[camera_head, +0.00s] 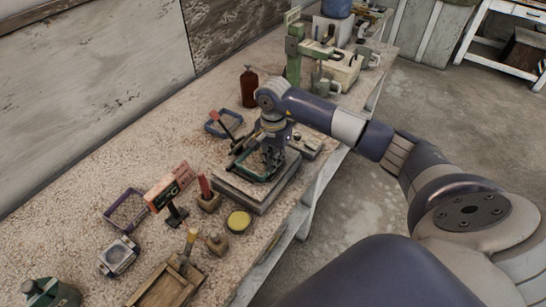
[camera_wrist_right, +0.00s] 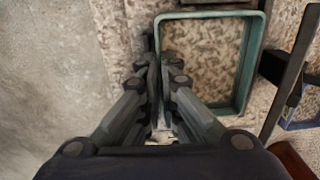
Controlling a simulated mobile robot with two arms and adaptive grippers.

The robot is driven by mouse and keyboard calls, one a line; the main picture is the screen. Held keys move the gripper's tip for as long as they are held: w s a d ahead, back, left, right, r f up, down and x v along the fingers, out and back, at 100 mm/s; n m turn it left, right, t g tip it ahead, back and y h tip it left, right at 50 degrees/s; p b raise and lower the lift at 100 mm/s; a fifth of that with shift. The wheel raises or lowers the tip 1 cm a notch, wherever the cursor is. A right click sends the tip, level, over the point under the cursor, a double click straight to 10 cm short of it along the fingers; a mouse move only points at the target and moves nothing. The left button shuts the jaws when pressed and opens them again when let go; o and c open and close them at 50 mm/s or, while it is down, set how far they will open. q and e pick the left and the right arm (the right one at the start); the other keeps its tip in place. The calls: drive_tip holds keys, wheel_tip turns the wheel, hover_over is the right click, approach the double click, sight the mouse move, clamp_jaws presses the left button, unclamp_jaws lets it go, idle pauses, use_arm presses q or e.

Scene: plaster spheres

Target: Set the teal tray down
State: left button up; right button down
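The teal tray (camera_head: 243,170) is a shallow rectangular tray with a raised rim, above or on a grey slab in the head view; I cannot tell if it touches the slab. In the right wrist view the teal tray (camera_wrist_right: 247,60) fills the upper right, with a mottled tan surface inside its rim. My right gripper (camera_head: 270,166) points down at the tray's right side. In the wrist view the right gripper (camera_wrist_right: 154,62) has its fingers close together on the tray's left wall, which is partly hidden between them. My left gripper is not in view.
The grey slab (camera_head: 258,196) lies near the bench's front edge. A blue tray (camera_head: 213,129), a dark red bottle (camera_head: 249,88), a purple tray (camera_head: 112,214), a yellow round lid (camera_head: 239,221) and a red-handled tool in a holder (camera_head: 207,196) surround it. A green stand (camera_head: 294,60) is behind.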

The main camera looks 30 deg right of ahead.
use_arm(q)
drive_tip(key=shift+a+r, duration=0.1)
use_arm(e)
drive_tip(key=shift+s+d, duration=0.1)
drive_tip(key=shift+f, duration=0.1)
drive_tip(key=shift+f+b, duration=0.15)
drive_tip(key=shift+b, duration=0.2)
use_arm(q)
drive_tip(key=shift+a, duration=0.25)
use_arm(e)
drive_tip(key=c, duration=1.8)
unclamp_jaws()
